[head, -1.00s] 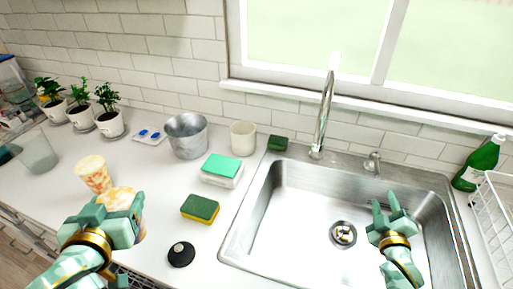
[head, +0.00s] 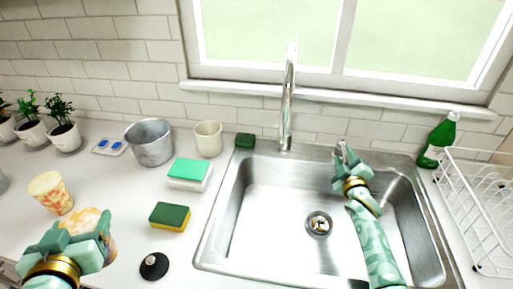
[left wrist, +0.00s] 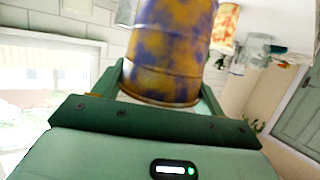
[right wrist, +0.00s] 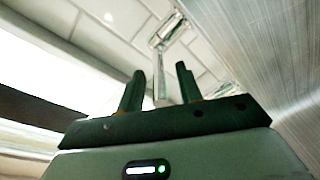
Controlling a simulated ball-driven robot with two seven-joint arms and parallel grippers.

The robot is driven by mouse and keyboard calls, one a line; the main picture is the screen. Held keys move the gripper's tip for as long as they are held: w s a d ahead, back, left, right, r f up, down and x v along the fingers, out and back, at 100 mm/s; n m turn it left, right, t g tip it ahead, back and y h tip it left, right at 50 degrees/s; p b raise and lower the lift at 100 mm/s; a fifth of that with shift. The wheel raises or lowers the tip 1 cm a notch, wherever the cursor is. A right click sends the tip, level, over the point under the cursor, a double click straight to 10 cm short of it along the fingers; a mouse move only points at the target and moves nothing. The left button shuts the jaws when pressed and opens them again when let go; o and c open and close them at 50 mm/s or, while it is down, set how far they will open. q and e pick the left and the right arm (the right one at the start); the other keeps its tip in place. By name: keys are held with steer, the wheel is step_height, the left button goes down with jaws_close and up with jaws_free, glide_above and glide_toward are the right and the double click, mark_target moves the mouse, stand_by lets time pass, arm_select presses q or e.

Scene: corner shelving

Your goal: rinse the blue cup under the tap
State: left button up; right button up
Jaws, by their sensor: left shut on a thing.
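My left gripper (head: 82,240) is shut on a cup (head: 94,220) at the lower left, over the counter and left of the sink. In the left wrist view the cup (left wrist: 172,50) shows a mottled blue and orange-yellow side between the fingers; from the head it looks cream and orange. The steel tap (head: 287,105) stands behind the sink (head: 270,215); no water shows running. My right gripper (head: 342,152) is over the sink's back edge, right of the tap, and hides the small tap handle. In the right wrist view its fingers (right wrist: 160,85) are apart, with shiny metal beyond them.
A patterned cream-orange cup (head: 51,193), a metal bucket (head: 150,143), a beige cup (head: 208,139), sponges (head: 169,215) and a black round stopper (head: 154,266) stand on the counter. A green bottle (head: 438,140) and a white rack (head: 478,205) are at the right. The basin is clear.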

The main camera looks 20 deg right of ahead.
jaws_close()
steer(key=n+y+p, duration=0.1)
steer(key=d+n+t+y, duration=0.1)
steer(key=y, duration=0.1)
steer(key=shift+s+d+y+p, duration=0.3)
steer(key=shift+s+p, duration=0.05)
steer(key=shift+s, duration=0.05)
jaws_free()
